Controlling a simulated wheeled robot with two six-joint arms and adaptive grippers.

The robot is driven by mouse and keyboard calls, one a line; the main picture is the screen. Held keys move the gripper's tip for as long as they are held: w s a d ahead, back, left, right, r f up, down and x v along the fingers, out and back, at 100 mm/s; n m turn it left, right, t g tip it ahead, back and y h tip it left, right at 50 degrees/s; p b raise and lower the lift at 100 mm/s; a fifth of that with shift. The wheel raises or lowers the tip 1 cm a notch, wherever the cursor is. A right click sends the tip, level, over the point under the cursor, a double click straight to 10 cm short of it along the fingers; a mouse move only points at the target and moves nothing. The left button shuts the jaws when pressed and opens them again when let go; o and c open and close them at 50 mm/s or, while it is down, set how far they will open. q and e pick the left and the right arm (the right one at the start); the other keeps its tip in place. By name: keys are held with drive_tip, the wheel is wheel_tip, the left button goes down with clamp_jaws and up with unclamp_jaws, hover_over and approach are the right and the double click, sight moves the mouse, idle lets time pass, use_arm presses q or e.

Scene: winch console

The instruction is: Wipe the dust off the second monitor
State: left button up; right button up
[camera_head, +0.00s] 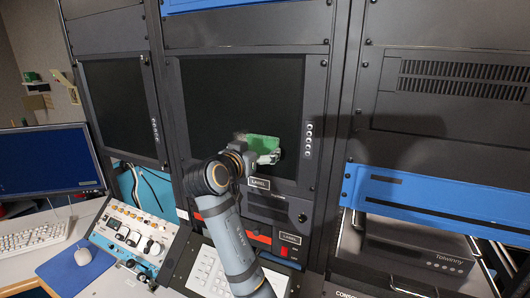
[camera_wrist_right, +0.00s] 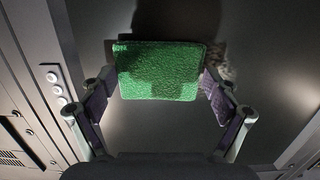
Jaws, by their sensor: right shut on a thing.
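The second monitor (camera_head: 240,95) is the dark screen in the middle rack, with a column of buttons on its right edge; its screen also fills most of the wrist view (camera_wrist_right: 270,100). My right gripper (camera_head: 262,157) is in front of the lower part of this screen. It is shut on a green sponge or cloth pad (camera_head: 262,142), which shows between its fingers in the wrist view (camera_wrist_right: 158,72). A fuzzy grey dust patch (camera_wrist_right: 220,64) lies beside the pad, partly hidden by it and a finger. I cannot tell whether the pad touches the glass. My left gripper is out of view.
Another dark monitor (camera_head: 120,105) is in the left rack. Below are a control panel with knobs (camera_head: 135,235), a keypad (camera_head: 207,272) and labelled modules. A blue panel (camera_head: 430,200) and open shelf are at right. A desk with a blue screen (camera_head: 45,160) is at left.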

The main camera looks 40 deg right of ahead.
sight(270, 148)
drive_tip(key=shift+w+a, duration=1.8)
drive_tip(key=shift+w, duration=2.6)
drive_tip(key=shift+s+d+r+b, duration=0.15)
drive_tip(key=shift+s+d+b, duration=0.25)
drive_tip(key=shift+s, duration=0.6)
drive_tip(key=shift+s+d+r+b, duration=0.15)
drive_tip(key=shift+s+d+b, duration=0.3)
drive_tip(key=shift+s, duration=0.5)
drive_tip(key=shift+s+d+r+b, duration=0.15)
drive_tip(key=shift+s+d+b, duration=0.25)
drive_tip(key=shift+s, duration=0.6)
drive_tip(key=shift+s+d+f+b, duration=0.1)
drive_tip(key=shift+s+d+b, duration=0.25)
drive_tip(key=shift+s, duration=0.5)
drive_tip(key=shift+s+d, duration=0.2)
drive_tip(key=shift+s, duration=0.45)
drive_tip(key=shift+s+d+b, duration=0.35)
drive_tip(key=shift+s+b, duration=0.1)
drive_tip(key=shift+s, duration=0.25)
drive_tip(key=shift+s+d, duration=0.25)
drive_tip(key=shift+s, duration=0.45)
drive_tip(key=shift+w, duration=0.1)
